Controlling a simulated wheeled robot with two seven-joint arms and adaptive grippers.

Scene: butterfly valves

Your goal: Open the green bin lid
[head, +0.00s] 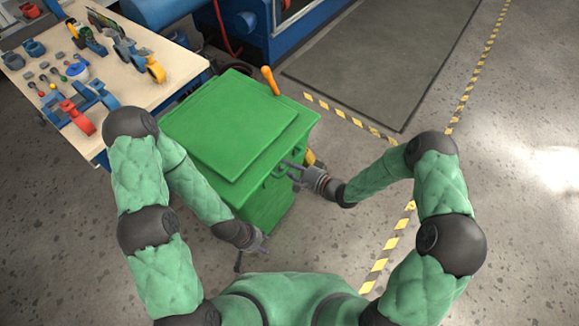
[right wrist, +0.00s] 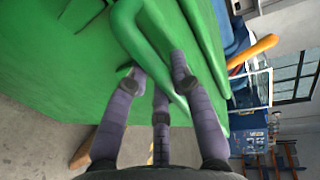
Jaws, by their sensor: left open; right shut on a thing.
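The green bin (head: 262,208) stands in front of me, and its green lid (head: 232,120) lies flat and looks closed. My right gripper (head: 290,170) is at the front right side of the bin, just below the lid. In the right wrist view, the fingers of my right gripper (right wrist: 158,78) are closed around a green bar-like handle (right wrist: 148,52) on the bin's front. My left gripper (head: 262,245) is open and empty, low beside the bin's near lower corner. It looks apart from the bin.
A workbench (head: 165,92) with valves and small parts stands to the left. An orange handle (head: 270,80) sticks up behind the bin. A blue machine (head: 290,30) is at the back. A dark mat (head: 385,60) and open floor with yellow-black tape lie to the right.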

